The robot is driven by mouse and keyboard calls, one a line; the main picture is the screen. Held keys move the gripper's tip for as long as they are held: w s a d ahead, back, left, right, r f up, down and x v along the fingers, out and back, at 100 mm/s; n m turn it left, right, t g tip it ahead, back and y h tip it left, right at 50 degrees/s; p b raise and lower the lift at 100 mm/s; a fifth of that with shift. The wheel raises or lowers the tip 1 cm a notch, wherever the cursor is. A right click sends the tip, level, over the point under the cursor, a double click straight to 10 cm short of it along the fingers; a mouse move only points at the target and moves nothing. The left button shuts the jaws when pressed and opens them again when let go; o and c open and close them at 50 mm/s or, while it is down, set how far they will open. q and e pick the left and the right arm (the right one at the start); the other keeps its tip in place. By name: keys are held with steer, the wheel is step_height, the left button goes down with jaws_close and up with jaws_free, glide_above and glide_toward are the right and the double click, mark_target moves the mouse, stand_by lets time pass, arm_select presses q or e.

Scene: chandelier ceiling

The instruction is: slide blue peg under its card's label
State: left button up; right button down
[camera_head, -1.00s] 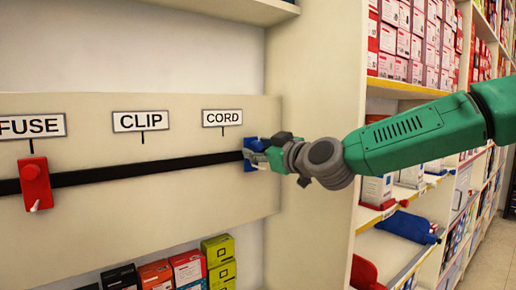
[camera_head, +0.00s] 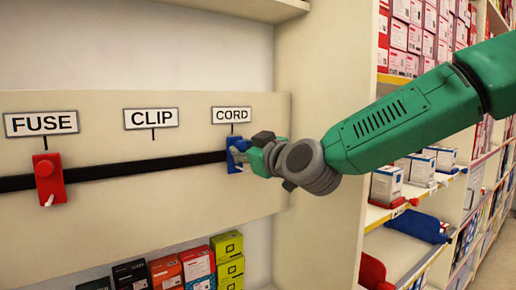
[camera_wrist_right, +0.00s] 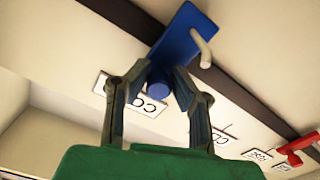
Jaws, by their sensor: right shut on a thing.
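The blue peg (camera_head: 235,154) sits on the black rail (camera_head: 110,172), almost straight below the CORD label (camera_head: 231,114). My right gripper (camera_head: 247,153) comes from the right and is shut on its knob, hiding part of it. In the right wrist view, the blue peg (camera_wrist_right: 184,38) has a pale hook, and its round knob lies between my right fingers (camera_wrist_right: 160,82). The CLIP label (camera_head: 151,118) and FUSE label (camera_head: 41,123) are farther left. No card shows on the blue peg. My left gripper is not in view.
A red peg (camera_head: 48,182) hangs on the rail under the FUSE label. The rail between the two pegs is clear. Several coloured boxes (camera_head: 165,272) stand below the board. A side panel (camera_head: 318,150) rises at right, with stocked shelves beyond it.

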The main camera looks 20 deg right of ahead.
steer(key=shift+a+r, duration=0.1)
steer(key=c, duration=1.5)
jaws_free()
steer(key=shift+o, duration=0.5)
steer(key=shift+w+d, duration=0.1)
steer(key=shift+d, duration=0.2)
steer(key=shift+s, duration=0.3)
steer(key=v, duration=1.1)
steer(key=shift+d, duration=0.25)
